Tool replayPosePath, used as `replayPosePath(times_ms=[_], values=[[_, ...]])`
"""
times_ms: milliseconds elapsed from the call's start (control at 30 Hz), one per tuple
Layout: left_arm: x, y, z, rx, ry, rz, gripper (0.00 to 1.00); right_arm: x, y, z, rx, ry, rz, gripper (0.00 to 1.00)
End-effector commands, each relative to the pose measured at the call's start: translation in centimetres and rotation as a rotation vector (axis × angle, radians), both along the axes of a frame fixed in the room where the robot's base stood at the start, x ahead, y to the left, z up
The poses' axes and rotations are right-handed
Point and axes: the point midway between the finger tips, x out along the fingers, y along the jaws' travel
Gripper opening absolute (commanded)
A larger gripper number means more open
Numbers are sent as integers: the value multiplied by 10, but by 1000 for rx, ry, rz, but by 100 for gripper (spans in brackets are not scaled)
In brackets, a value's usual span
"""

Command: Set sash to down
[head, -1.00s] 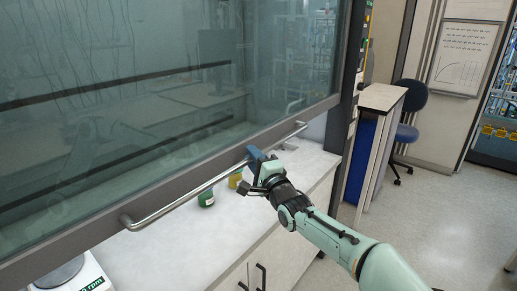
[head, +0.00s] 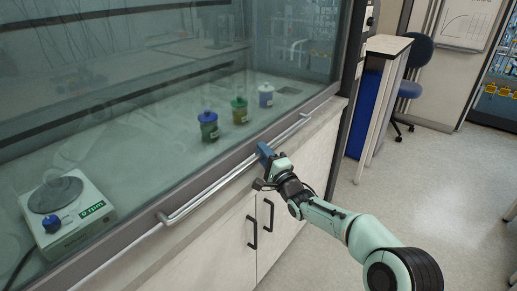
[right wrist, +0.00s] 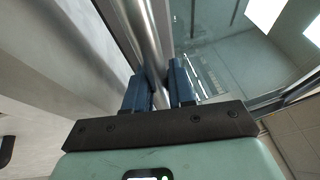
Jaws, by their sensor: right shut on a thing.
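The fume hood sash is a large glass pane (head: 150,95) with a grey bottom frame and a long metal handle bar (head: 215,187). In the head view the sash's lower edge sits low, close to the front edge of the worktop. My right gripper (head: 265,153) is shut on the handle bar toward its right end. In the right wrist view the bar (right wrist: 147,45) runs between the two blue fingers (right wrist: 160,82). My left gripper is in neither view.
Behind the glass stand several lidded jars (head: 208,127) and a hotplate stirrer (head: 66,212). Cabinet doors with black handles (head: 252,232) are below. A side bench (head: 388,46) and a blue chair (head: 411,88) stand right. The floor (head: 440,190) at right is clear.

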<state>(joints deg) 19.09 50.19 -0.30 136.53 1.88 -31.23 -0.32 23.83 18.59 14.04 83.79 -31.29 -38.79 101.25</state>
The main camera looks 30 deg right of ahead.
Motion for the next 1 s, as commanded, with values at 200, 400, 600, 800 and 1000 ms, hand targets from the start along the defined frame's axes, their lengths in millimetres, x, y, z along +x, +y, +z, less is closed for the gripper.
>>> replayPosePath(times_ms=[200,400,600,800,1000], values=[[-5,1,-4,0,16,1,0,0,0,-8,0,6,4,0],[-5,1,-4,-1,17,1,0,1,0,-9,-1,9,4,0],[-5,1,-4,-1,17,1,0,1,0,-9,-1,8,4,44],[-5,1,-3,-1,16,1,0,0,-1,-6,0,4,2,44],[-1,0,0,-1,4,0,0,-12,-1,-7,-1,4,2,44]])
